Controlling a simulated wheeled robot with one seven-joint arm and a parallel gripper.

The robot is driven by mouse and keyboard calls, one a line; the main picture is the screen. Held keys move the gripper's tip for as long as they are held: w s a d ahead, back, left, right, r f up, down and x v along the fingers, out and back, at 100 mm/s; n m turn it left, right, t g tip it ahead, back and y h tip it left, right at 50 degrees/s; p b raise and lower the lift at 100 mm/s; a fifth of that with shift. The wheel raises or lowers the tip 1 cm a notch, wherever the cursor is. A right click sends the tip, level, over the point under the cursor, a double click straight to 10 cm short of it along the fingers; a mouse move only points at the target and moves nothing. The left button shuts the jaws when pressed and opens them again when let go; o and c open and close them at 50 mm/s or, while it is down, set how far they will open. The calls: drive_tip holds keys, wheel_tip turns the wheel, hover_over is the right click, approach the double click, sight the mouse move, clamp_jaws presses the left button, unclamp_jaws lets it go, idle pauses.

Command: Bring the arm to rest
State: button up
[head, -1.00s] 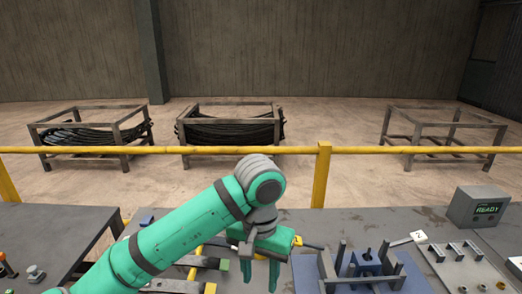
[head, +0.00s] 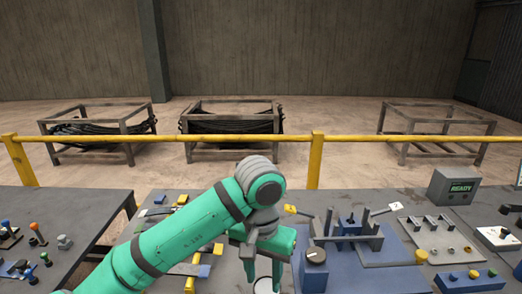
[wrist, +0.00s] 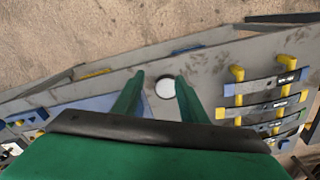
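My green arm reaches up from the lower left and bends down at a grey joint in the head view. My gripper (head: 264,278) points down over the workbench (head: 410,208). In the wrist view the two green fingers of my gripper (wrist: 160,79) stand apart with nothing held between them. A round white-topped disc (wrist: 165,88) shows between the fingers, below them on the bench. It also shows at the lower edge of the head view (head: 264,287), partly hidden by the fingers.
A blue fixture (head: 378,248) with upright posts stands right of my gripper. A grey box reading READY (head: 455,187) is at the back right. Slotted strips with yellow blocks (wrist: 262,105) lie beside the gripper. A yellow rail (head: 210,138) and metal racks (head: 232,123) stand beyond.

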drive_tip(key=w+d+f+n+t+h, duration=0.1)
drive_tip(key=w+d+t+h, duration=0.25)
drive_tip(key=d+h, duration=0.6)
drive_tip(key=w+d+f+n+t+h, duration=0.1)
drive_tip(key=w+d+f+t+h, duration=0.2)
drive_tip(key=d, duration=1.2)
drive_tip(key=s+a+f+n+t+y, duration=0.5)
drive_tip(key=s+a+f, duration=0.2)
drive_tip(key=f, duration=0.2)
drive_tip(key=s+a+f+n+t+y, duration=0.4)
drive_tip(key=s+a+f+t, duration=0.15)
drive_tip(key=f, duration=0.45)
drive_tip(key=s+a+m+y, duration=0.1)
drive_tip(key=s+a, duration=0.3)
drive_tip(key=s, duration=0.4)
drive_tip(key=s+a+f+m+g+y, duration=0.1)
drive_tip(key=s+a+m, duration=0.2)
drive_tip(key=s, duration=0.5)
drive_tip(key=s+a+m+y, duration=0.2)
drive_tip(key=s+a, duration=0.3)
drive_tip(key=s, duration=0.4)
drive_tip(key=shift+a+f+g, duration=0.25)
drive_tip(key=shift+f+g, duration=0.15)
